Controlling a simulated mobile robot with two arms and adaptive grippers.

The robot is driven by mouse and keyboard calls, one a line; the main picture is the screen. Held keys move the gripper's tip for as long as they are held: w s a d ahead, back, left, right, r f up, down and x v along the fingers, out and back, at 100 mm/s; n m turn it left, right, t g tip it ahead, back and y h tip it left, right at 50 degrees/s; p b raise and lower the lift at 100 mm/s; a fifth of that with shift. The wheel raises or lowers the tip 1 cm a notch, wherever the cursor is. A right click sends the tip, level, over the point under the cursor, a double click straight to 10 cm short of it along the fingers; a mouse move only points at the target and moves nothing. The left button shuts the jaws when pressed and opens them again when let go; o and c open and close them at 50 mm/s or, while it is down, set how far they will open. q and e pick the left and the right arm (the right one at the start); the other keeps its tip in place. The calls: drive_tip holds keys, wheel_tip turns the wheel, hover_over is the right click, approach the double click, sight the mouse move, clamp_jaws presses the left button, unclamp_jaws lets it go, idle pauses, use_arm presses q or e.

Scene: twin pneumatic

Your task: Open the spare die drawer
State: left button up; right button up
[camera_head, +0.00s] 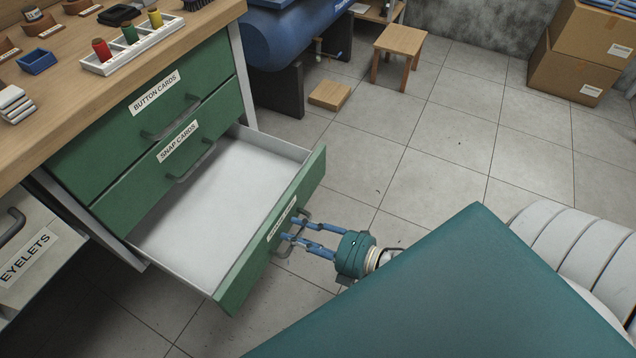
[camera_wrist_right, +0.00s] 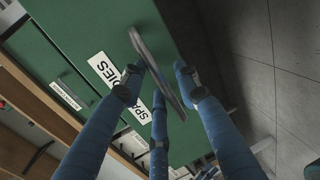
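The spare die drawer (camera_head: 232,296) is the bottom drawer of the green cabinet and stands pulled far out. Its pale inside looks empty. Its label (camera_wrist_right: 105,70) reads "SPA... DIES" in the right wrist view, partly hidden by a finger. Its grey bar handle (camera_head: 303,217) also shows in the right wrist view (camera_wrist_right: 158,62). My right gripper (camera_head: 300,232) is at the handle, its blue fingers spread on both sides of the bar, with gaps visible in the wrist view. Contact with the bar is unclear. My left gripper is out of view.
The drawers labelled snap cards (camera_head: 150,185) and button cards (camera_head: 120,122) above are shut. An eyelets drawer (camera_head: 30,250) is at the left. A stool (camera_head: 400,42), a wooden block (camera_head: 330,95) and cardboard boxes (camera_head: 565,75) stand behind. The tiled floor between is clear.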

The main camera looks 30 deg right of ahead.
drive_tip(key=v, duration=1.2)
drive_tip(key=shift+w+d, duration=0.1)
